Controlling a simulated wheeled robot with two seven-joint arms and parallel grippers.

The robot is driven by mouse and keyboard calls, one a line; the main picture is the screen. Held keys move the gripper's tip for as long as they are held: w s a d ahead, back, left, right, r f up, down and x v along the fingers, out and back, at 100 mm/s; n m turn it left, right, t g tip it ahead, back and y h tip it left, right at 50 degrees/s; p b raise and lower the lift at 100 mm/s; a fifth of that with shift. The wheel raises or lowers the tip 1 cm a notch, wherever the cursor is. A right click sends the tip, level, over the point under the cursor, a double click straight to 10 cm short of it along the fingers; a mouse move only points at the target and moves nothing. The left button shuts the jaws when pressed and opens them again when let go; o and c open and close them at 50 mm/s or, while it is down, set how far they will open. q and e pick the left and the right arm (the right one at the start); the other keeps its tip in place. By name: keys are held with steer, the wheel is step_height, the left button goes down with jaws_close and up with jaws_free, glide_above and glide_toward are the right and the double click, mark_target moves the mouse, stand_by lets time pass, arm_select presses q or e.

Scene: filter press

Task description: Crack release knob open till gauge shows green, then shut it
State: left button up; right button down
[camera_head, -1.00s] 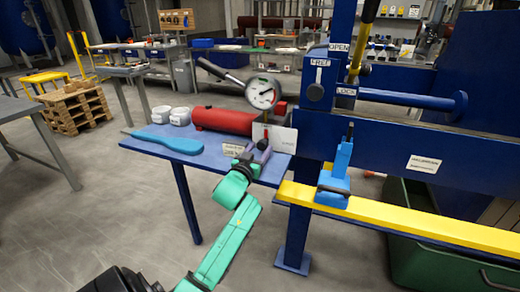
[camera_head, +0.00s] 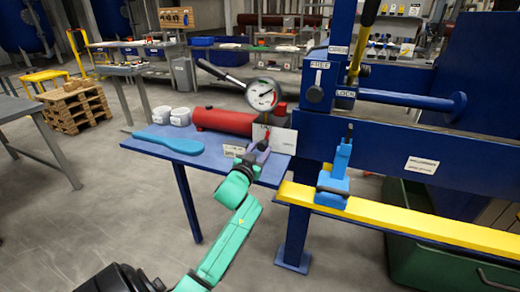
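The round white gauge (camera_head: 262,95) faces me above the blue side table, with a dark needle and a green arc near its top; the exact reading is too small to tell. A red cylinder (camera_head: 225,120) lies behind and left of it, with a black-gripped lever rising to the left. My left gripper (camera_head: 258,152) is at the table's right end, just below the gauge, at a small dark part that may be the release knob. The fingers are small and partly hidden, so I cannot tell whether they are shut on it. My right gripper is out of view.
The blue side table (camera_head: 215,165) also holds a blue paddle (camera_head: 172,143) and two white tubs (camera_head: 161,115). A white card (camera_head: 283,140) stands behind the gripper. The blue press frame and a yellow rail (camera_head: 400,225) bound the right side.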

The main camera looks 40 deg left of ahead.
arm_select(q)
steer(key=shift+o, duration=0.4)
steer(key=shift+s, duration=0.25)
steer(key=v, duration=1.4)
steer(key=shift+d, duration=0.1)
